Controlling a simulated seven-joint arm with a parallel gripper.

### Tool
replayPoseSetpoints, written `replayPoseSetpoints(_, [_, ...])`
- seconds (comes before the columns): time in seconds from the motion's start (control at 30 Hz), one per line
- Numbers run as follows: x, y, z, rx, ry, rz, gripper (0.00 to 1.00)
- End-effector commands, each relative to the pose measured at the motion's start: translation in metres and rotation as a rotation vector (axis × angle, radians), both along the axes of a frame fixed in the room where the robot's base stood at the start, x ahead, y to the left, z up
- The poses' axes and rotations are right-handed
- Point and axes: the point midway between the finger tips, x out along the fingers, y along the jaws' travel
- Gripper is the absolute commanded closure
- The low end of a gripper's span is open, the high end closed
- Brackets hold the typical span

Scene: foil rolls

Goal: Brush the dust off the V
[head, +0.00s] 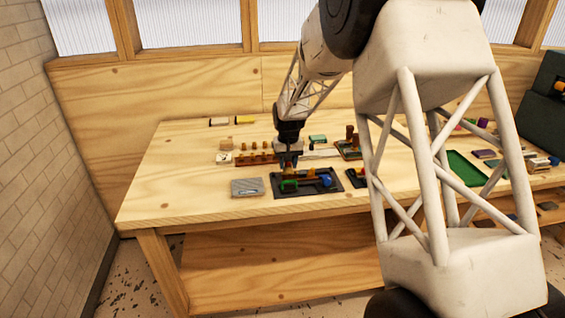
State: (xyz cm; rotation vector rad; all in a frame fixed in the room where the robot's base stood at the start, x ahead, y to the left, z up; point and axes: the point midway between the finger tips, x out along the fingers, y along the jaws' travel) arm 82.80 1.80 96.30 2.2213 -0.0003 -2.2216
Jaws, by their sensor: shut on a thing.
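My gripper (288,161) points down over the work table, just above the back left part of a dark tray (325,190). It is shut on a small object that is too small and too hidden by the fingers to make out. In the tray lie a green piece (289,186), a blue piece (326,181) and a small yellow-orange piece (310,172). A grey rectangular block (247,187) lies left of the tray. I cannot make out a letter V or any dust at this size.
A wooden holder with upright pegs (349,149) stands to the right. A green tray (466,168) lies farther right, partly behind my arm. The table's (165,185) left end is clear.

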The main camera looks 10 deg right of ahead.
Motion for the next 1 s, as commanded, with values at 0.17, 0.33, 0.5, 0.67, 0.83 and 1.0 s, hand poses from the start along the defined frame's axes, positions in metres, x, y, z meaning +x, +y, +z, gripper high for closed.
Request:
replayPoseSetpoints(0.17, [0.0, -0.005, 0.0, 0.0, 0.0, 0.001, 0.88])
replayPoseSetpoints(0.33, [0.0, 0.006, -0.001, 0.0, 0.0, 0.001, 0.88])
replayPoseSetpoints(0.5, [0.0, 0.019, 0.0, 0.0, 0.0, 0.001, 0.88])
replayPoseSetpoints(0.67, [0.0, 0.033, 0.0, 0.0, 0.0, 0.001, 0.88])
replayPoseSetpoints(0.83, [0.0, 0.032, 0.022, 0.0, -0.002, -0.001, 0.88])
replayPoseSetpoints(1.0, [0.0, 0.032, 0.037, 0.0, -0.001, 0.0, 0.88])
